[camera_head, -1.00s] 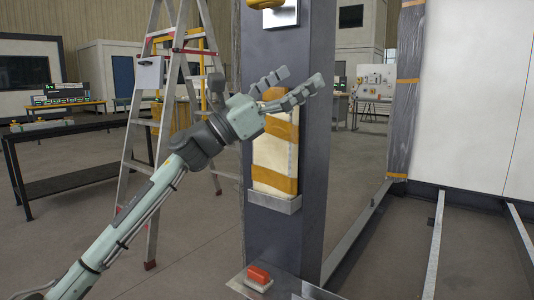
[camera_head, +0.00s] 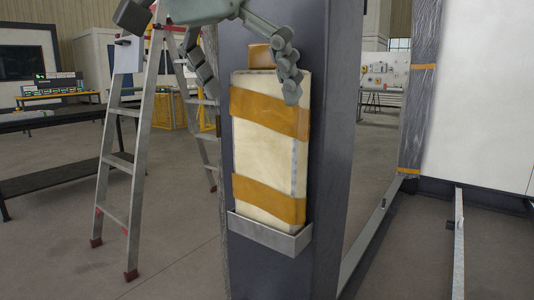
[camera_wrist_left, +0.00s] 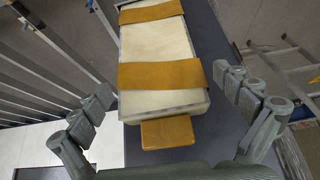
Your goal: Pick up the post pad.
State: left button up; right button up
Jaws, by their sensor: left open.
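The post pad (camera_head: 265,152) is a cream, upright padded block with two orange-brown bands and an orange tab on top. It stands in a shallow grey metal tray (camera_head: 268,232) on the face of a dark post (camera_head: 337,120). My left gripper (camera_head: 246,88) is open above and around the pad's upper end, fingers pointing down. In the left wrist view, the pad (camera_wrist_left: 160,45) lies between the two spread fingers (camera_wrist_left: 164,98), with its orange tab nearest the palm. Clear gaps show on both sides there. My right gripper is not in view.
An aluminium stepladder (camera_head: 130,170) stands close left of the post. A dark bench (camera_head: 50,122) is farther left. Metal rails (camera_head: 458,240) run along the floor at right, by a white panel (camera_head: 480,100). Open floor lies between ladder and post.

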aim_at(269, 126)
pick_arm(q)
jog(key=x, duration=0.5)
jog(key=shift+w+d+f, duration=0.15)
jog(key=shift+d+f, duration=0.05)
jog(key=shift+d, duration=0.15)
jog(key=shift+w+d+f, duration=0.15)
jog(key=shift+w+f, duration=0.1)
jog(key=shift+f, duration=0.15)
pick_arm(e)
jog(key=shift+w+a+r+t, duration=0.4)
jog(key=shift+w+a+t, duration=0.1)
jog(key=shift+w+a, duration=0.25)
pick_arm(q)
jog(key=c, duration=0.8)
jog(key=shift+c, duration=0.2)
jog(key=shift+r, duration=0.15)
